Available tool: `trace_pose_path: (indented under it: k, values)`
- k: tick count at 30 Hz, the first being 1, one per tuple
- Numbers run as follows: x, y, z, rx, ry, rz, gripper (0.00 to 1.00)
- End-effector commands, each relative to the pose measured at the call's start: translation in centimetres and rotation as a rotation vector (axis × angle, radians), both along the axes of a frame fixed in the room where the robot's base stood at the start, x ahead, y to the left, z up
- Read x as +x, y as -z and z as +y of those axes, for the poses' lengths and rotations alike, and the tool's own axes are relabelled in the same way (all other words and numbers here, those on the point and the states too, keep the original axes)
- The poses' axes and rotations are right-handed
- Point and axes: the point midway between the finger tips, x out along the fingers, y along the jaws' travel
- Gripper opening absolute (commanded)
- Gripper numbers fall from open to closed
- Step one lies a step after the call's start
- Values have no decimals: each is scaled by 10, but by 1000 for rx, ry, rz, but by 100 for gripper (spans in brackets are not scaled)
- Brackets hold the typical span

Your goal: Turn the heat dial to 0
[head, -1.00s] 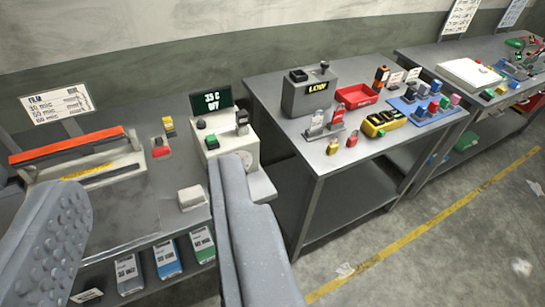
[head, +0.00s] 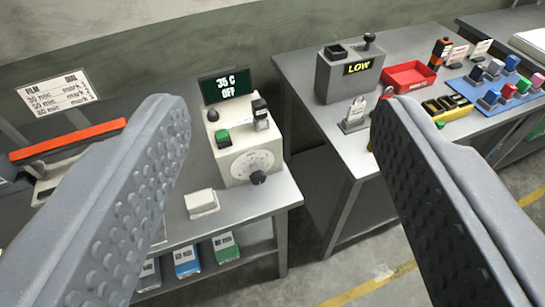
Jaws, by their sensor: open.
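The cream control box (head: 236,140) stands near the bench's right end. Its front carries a pale round dial with marks (head: 252,163); the marks are too small to read. A black knob (head: 258,178) sits at the dial's lower edge. The display (head: 225,84) behind the box reads 35 C and OFF. On top are a green button (head: 223,138), a black knob (head: 212,115) and a dark-topped switch (head: 260,112). My gripper (head: 280,108) is open and empty. Its fingers frame the box in the picture, with the dial unobstructed between them.
A white block (head: 201,203) lies on the bench in front of the box. At left is a sealer with an orange bar (head: 68,139). A gap separates the bench from the right table, which holds a grey box reading LOW (head: 350,72) and a red tray (head: 408,77).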

Motion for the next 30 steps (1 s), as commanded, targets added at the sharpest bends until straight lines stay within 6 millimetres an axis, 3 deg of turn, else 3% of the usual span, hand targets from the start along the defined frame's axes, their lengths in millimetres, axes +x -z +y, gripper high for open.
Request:
trace_pose_path:
  k: [1, 6, 11, 15, 19, 24, 30]
  values:
    - [25, 24, -8, 8, 8, 3, 55]
    - [88, 94, -28, 45, 8, -19, 55]
    - [134, 164, -38, 98, -23, -45, 55]
    - [161, 233, -39, 167, -71, -56, 55]
    - [177, 295, -35, 256, -125, -69, 55]
    - [180, 373, -23, 405, -200, -80, 55]
    - [171, 432, -11, 568, -264, -99, 55]
